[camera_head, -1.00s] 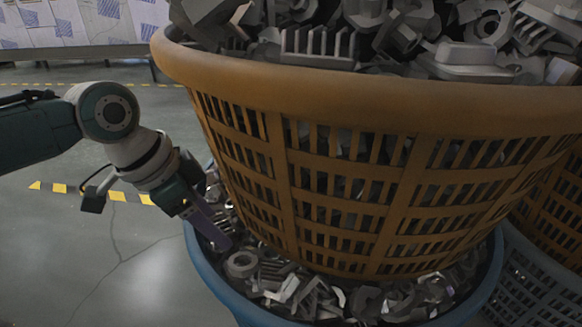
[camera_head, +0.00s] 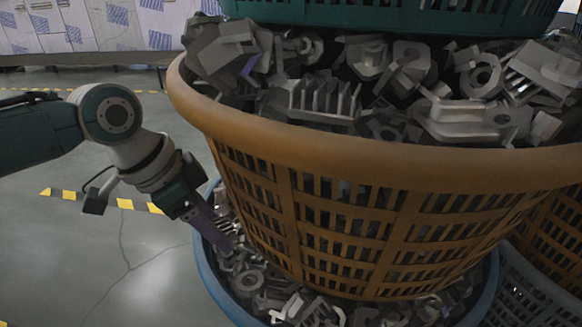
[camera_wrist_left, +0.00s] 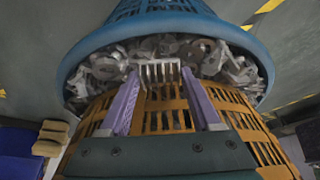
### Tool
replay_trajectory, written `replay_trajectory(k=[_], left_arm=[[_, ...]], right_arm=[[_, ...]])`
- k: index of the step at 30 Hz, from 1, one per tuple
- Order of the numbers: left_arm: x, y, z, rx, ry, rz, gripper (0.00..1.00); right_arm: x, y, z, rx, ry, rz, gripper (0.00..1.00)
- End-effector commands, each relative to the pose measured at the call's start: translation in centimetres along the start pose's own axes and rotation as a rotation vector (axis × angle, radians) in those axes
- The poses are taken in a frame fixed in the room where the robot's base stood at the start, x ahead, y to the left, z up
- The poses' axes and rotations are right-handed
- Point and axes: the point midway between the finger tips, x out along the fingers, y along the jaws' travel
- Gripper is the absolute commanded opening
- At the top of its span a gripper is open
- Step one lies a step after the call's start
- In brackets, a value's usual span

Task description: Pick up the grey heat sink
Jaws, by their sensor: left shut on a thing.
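My left gripper (camera_head: 224,232) reaches down at the left, beside the orange basket and over the rim of the blue basket below it. In the left wrist view its two purple fingers (camera_wrist_left: 158,88) stand apart with the grey heat sink (camera_wrist_left: 160,72) between their tips. The gripper is shut on this finned piece, at the edge of the grey parts in the blue basket. In the head view the fingers and basket largely hide the held piece. Another grey finned heat sink (camera_head: 325,98) lies in the orange basket. My right gripper is not in view.
The orange basket (camera_head: 360,160), full of grey metal parts, stands on the blue basket (camera_head: 208,272), also full. A green basket (camera_head: 390,22) sits above. A grey basket (camera_head: 535,290) is at lower right. The floor (camera_head: 120,265) at left is clear.

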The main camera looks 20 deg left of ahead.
Motion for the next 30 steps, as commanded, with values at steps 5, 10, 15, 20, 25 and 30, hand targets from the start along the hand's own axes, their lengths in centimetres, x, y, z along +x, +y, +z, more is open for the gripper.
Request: replay_trajectory(k=[5, 10, 15, 20, 25, 30], left_arm=[[-3.7, -0.1, -1.5, 0.001, 0.001, -0.001, 0.08], [-4.7, 0.1, 2.2, -0.002, -0.007, 0.000, 0.08], [-6.7, 0.1, 6.8, -0.002, -0.011, 0.000, 0.08], [-8.4, 0.2, 11.4, -0.002, -0.010, 0.000, 0.08], [-9.6, 0.2, 14.8, -0.001, -0.006, -0.001, 0.08], [-10.1, 0.2, 16.5, -0.001, -0.002, 0.000, 0.08]], right_arm=[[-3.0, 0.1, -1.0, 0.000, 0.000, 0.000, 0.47], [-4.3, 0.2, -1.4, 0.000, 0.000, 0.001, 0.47], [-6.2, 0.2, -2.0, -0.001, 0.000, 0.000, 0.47], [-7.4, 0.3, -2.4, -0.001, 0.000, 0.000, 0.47], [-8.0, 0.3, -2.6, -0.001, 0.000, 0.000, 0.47], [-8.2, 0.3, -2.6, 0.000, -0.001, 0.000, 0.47]])
